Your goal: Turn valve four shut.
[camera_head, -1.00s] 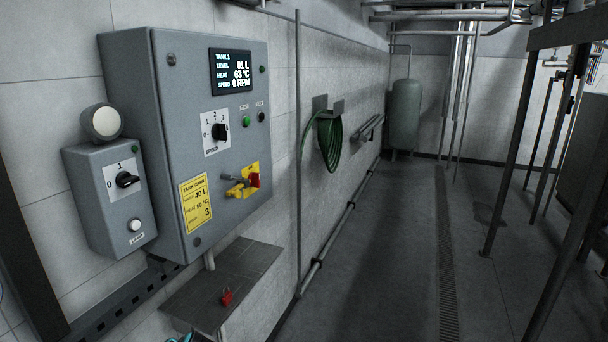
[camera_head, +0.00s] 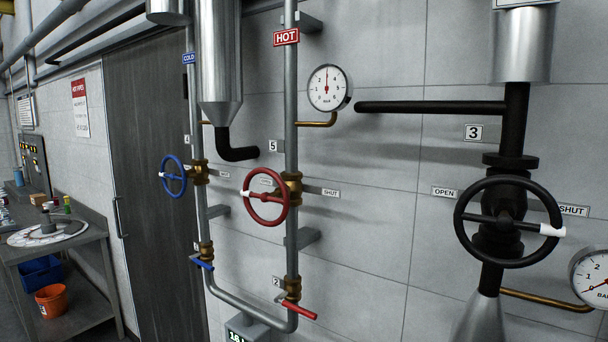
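The plate marked 4 (camera_head: 187,140) is on the wall beside the cold pipe, partly hidden by it. Below it is a blue handwheel (camera_head: 173,177) on a brass valve body (camera_head: 199,173), on the pipe with the blue COLD tag (camera_head: 189,58). A white mark on the blue wheel's rim points left. A small plate (camera_head: 224,174) right of this valve is too small to read surely. Neither of my grippers shows in the head view.
A red handwheel (camera_head: 265,196) by plate 5 is on the HOT pipe to the right. A blue lever (camera_head: 202,264) and a red lever (camera_head: 299,310) sit lower. A large black handwheel (camera_head: 509,222) is far right. A steel table (camera_head: 88,242) stands left, past a dark door (camera_head: 150,180).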

